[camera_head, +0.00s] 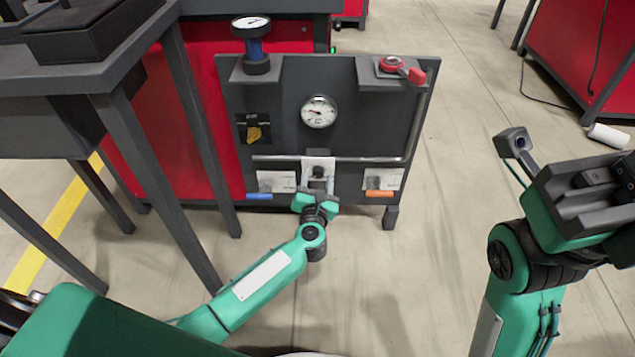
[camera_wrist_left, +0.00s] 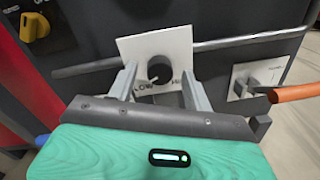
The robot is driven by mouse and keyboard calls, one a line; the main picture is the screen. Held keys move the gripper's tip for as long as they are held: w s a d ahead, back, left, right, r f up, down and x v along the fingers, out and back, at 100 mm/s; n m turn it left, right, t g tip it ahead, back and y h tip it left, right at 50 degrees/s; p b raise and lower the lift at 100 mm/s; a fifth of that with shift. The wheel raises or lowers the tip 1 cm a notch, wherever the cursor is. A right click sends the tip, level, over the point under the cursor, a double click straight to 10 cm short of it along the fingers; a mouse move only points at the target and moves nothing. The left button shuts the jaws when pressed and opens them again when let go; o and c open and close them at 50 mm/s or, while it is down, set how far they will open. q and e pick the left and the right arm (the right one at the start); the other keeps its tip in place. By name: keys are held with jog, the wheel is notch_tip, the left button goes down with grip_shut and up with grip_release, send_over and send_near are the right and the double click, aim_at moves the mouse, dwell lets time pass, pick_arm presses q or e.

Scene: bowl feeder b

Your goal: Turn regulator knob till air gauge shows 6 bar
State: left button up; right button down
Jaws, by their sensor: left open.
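The regulator knob (camera_head: 318,172) is a small black round knob on a white plate, low in the middle of the dark panel. It also shows in the left wrist view (camera_wrist_left: 160,69); the plate has "LOW" printed at lower left. My left gripper (camera_head: 317,187) is open in front of it. In the left wrist view its fingers (camera_wrist_left: 160,82) stand at either side of the knob, with gaps visible; I cannot tell how deep they reach. A white round gauge (camera_head: 319,111) sits mid-panel; its reading is too small to tell. My right gripper (camera_head: 592,190) is raised at the right, away from the panel.
Another gauge (camera_head: 250,25) tops a blue and black unit. A yellow knob (camera_head: 254,134), a red valve handle (camera_head: 402,69), a blue handle (camera_head: 259,196) and an orange handle (camera_head: 379,193) surround the panel's middle. A grey pipe (camera_head: 275,158) runs across. A dark table (camera_head: 95,80) stands at left.

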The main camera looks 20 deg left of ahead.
pick_arm(q)
jog(key=shift+w, duration=0.1)
jog(key=c, duration=1)
jog(key=shift+r+p, duration=0.1)
jog(key=shift+p, duration=0.3)
